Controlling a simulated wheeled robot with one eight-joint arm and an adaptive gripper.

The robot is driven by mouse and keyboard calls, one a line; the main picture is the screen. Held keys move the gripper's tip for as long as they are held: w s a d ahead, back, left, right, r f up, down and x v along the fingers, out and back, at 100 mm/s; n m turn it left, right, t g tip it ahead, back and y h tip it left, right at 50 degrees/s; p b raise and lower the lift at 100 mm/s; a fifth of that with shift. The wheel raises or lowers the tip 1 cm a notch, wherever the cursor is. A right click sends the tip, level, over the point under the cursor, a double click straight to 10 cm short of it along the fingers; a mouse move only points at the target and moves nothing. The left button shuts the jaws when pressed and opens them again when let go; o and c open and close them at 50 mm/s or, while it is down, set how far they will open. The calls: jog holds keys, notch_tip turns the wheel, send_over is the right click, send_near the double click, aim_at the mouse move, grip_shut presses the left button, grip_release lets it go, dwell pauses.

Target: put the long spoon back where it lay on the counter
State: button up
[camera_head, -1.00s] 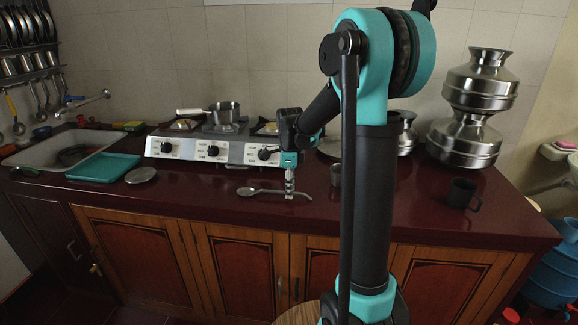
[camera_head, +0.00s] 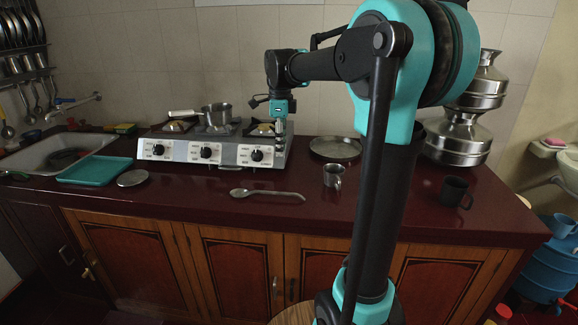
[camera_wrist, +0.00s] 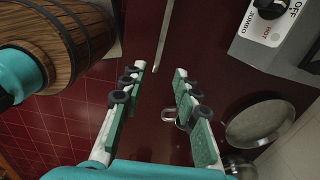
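The long spoon (camera_head: 267,194) lies flat on the dark red counter (camera_head: 200,200), in front of the stove. Its bowl points left and its handle right. My gripper (camera_head: 280,125) is raised well above the counter in the head view, near the stove's right end, clear of the spoon. In the wrist view its two fingers (camera_wrist: 160,70) stand apart with nothing held between them.
The stove (camera_head: 213,152) carries a small pan (camera_head: 216,115). A steel mug (camera_head: 333,175) stands right of the spoon, with a round plate (camera_head: 336,148) behind it. A dark mug (camera_head: 456,192) is farther right. A teal tray (camera_head: 95,171) and a round lid (camera_head: 132,178) lie left.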

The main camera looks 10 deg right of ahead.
jog(key=s+d+f+n, duration=0.1)
jog(key=s+f+n, duration=0.2)
jog(key=f, duration=0.1)
jog(key=s+d+f+n+t, duration=0.1)
jog(key=s+f+n, duration=0.2)
jog(key=f+n, duration=0.1)
jog(key=s+d+f+n+t, duration=0.1)
jog(key=s+f+n, duration=0.2)
jog(key=s+f, duration=0.1)
jog(key=shift+s+d+f+n, duration=0.1)
jog(key=shift+d+f+n, duration=0.25)
jog(key=shift+d+n, duration=0.05)
jog(key=s+d+f+n+t, duration=0.2)
jog(key=s+f+n, duration=0.8)
jog(key=s, duration=0.2)
jog(key=shift+d+f+n, duration=0.15)
jog(key=shift+f+n, duration=0.15)
jog(key=shift+f, duration=0.1)
